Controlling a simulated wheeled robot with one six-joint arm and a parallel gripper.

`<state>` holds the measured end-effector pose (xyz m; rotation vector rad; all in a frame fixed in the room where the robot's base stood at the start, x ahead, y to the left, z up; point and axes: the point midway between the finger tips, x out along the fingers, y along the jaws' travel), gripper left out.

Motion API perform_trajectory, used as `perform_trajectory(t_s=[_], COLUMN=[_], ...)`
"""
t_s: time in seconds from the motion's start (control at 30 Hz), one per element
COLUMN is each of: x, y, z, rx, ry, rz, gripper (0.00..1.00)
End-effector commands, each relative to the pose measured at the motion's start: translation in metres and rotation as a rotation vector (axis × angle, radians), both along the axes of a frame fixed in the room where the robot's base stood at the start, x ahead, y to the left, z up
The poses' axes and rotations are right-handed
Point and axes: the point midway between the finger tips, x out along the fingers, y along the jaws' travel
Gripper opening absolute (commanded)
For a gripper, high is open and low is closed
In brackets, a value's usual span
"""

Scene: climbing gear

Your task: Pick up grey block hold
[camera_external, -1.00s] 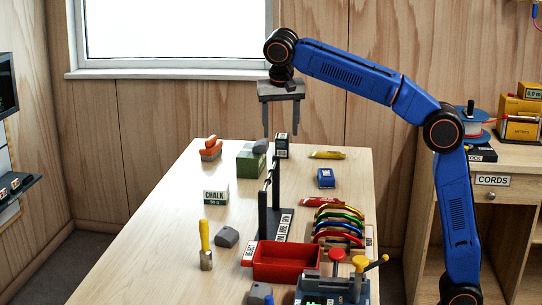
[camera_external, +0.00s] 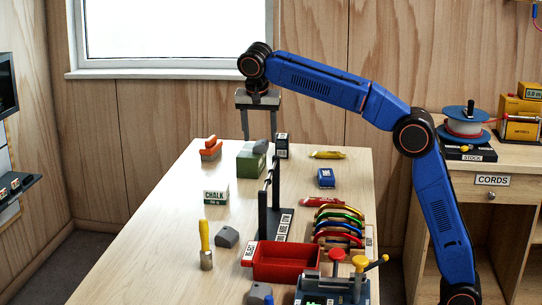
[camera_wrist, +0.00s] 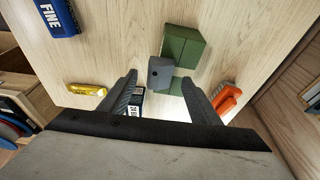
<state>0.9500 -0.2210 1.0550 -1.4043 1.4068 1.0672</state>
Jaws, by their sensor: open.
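A small grey block hold (camera_external: 260,147) shows at the far part of the table, at the green box (camera_external: 251,160). In the wrist view the grey hold (camera_wrist: 160,74), with a small dark hole, overlaps the green box (camera_wrist: 183,48); I cannot tell whether it rests on top. My gripper (camera_external: 260,127) is open and empty above the far part of the table. In the wrist view the grey hold appears between the fingertips of my gripper (camera_wrist: 160,84), apart from them. Another grey block (camera_external: 228,237) lies nearer, beside the yellow-handled brush (camera_external: 205,245).
An orange-red item (camera_external: 210,148) stands left of the green box, and a dark labelled box (camera_external: 281,146) right of it. A black rack (camera_external: 263,215), chalk box (camera_external: 216,192), red tray (camera_external: 285,262) and coloured carabiners (camera_external: 340,228) stand nearer. The table's left side is mostly clear.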

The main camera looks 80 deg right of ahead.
Motion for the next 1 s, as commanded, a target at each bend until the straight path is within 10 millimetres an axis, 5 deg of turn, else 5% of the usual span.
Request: perform_trajectory(t_s=[0.2,0.5,0.7,1.0], x=[0.000,0.000,0.000,0.000], y=[-0.007,-0.008,-0.008,-0.007], z=[-0.024,-0.028,-0.028,-0.026], rx=[0.000,0.000,0.000,0.000], ry=[0.001,-0.001,-0.001,-0.001], rz=[0.000,0.000,0.000,0.000], gripper=[0.57,0.57,0.12,0.08])
